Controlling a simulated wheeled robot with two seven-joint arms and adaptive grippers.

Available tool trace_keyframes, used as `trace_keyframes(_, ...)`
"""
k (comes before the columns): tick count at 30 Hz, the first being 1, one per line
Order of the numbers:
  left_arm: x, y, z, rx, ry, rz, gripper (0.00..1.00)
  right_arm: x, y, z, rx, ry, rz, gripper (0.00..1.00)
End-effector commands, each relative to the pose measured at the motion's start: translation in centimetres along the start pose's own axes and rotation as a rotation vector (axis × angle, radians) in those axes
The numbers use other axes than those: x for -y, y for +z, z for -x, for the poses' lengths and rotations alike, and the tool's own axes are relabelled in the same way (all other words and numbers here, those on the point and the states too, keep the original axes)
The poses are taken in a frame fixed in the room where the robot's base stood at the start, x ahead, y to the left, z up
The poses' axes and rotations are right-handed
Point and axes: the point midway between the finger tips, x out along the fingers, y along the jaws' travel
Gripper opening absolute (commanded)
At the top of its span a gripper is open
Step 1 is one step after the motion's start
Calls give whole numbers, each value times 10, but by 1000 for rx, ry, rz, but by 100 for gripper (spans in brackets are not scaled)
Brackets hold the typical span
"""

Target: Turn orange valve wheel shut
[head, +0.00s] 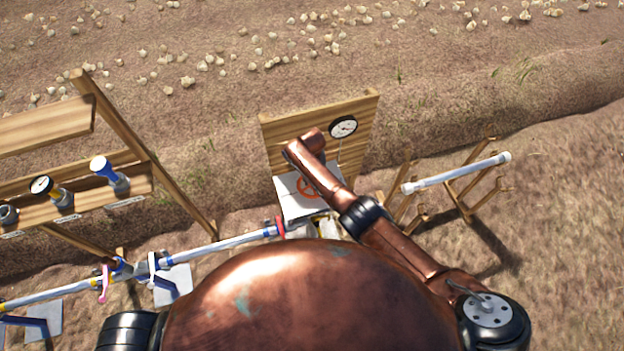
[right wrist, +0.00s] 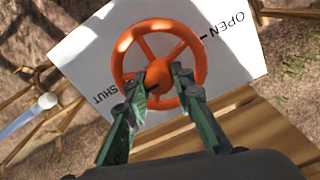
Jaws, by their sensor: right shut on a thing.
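The orange valve wheel (right wrist: 158,67) fills the middle of the right wrist view, in front of a white panel (right wrist: 245,62) lettered OPEN at upper right and SHUT at lower left. In the head view the wheel (head: 307,188) is small and partly covered by my right arm. My right gripper (right wrist: 159,84) has its two green-grey fingers at the wheel's hub and lower spokes, and it is shut on the wheel. In the head view my right arm reaches over the panel, and its fingers are hard to make out. My left gripper is not in view.
A wooden board with a round gauge (head: 343,127) stands behind the panel. A white pipe (head: 456,173) rests on a wooden rack to the right. A blue-and-white pipe line (head: 232,243) and a wooden frame (head: 142,150) with fittings stand to the left. Onions lie on the soil beyond.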

Motion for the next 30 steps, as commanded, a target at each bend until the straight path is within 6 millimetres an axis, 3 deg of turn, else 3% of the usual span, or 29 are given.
trace_keyframes(1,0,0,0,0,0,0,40,2,-1,2,-4,-3,1,0)
trace_keyframes(2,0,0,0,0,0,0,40,2,-1,2,-4,-3,1,24)
trace_keyframes(9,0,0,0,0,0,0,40,1,-1,1,-2,-2,1,40)
trace_keyframes(20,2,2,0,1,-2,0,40,1,-1,3,-2,-1,1,40)
trace_keyframes(26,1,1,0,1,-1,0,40,0,-1,23,-2,-4,0,40)
trace_keyframes(30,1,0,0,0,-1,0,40,1,-1,52,-5,-5,1,40)
